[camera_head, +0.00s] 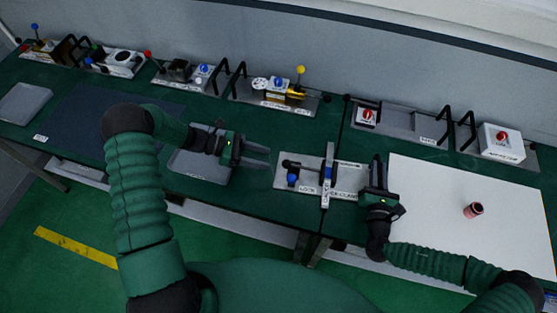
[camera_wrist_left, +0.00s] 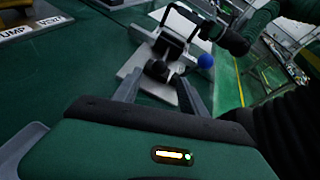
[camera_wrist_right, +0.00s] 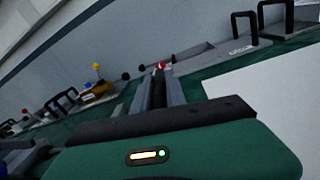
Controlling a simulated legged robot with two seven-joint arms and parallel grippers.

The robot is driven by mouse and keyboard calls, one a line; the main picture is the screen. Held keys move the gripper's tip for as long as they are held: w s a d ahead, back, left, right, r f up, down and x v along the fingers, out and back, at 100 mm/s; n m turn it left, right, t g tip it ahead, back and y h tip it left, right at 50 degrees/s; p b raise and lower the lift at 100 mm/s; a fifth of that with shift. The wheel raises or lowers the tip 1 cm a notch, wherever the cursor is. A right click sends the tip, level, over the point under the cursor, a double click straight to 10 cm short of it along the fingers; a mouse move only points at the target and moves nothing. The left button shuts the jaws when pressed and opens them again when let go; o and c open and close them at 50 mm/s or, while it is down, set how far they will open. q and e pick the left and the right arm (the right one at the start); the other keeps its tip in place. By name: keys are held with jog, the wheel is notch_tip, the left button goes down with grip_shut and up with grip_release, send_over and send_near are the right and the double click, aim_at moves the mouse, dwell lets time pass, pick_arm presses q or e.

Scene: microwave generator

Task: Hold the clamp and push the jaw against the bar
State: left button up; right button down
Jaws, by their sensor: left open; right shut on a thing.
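The clamp (camera_head: 345,180) is a pale plate labelled LOCK, with a grey upright bar (camera_head: 328,160) across it. A black lever with a dark knob (camera_wrist_left: 157,69) and a blue ball (camera_head: 292,178) is at its left end; the ball also shows in the left wrist view (camera_wrist_left: 205,61). My left gripper (camera_head: 268,158) is open and empty, just left of the clamp, its fingers pointing at the dark knob. My right gripper (camera_head: 376,165) is shut at the clamp's right end; its fingers hide what they hold. It also shows in the right wrist view (camera_wrist_right: 162,80).
A grey tray (camera_head: 195,168) lies under my left gripper. A white board (camera_head: 440,190) with a small red cylinder (camera_head: 473,210) lies to the right. Several plates with levers and black handles line the back of the green bench, including a yellow-knobbed one (camera_head: 300,70).

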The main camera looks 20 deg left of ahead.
jog(key=shift+f, duration=0.15)
pick_arm(q)
jog(key=v, duration=0.4)
jog(key=shift+a, duration=0.25)
pick_arm(e)
jog(key=c, duration=1.3)
grip_release()
jog(key=shift+d, duration=0.1)
pick_arm(q)
jog(key=shift+d, duration=0.1)
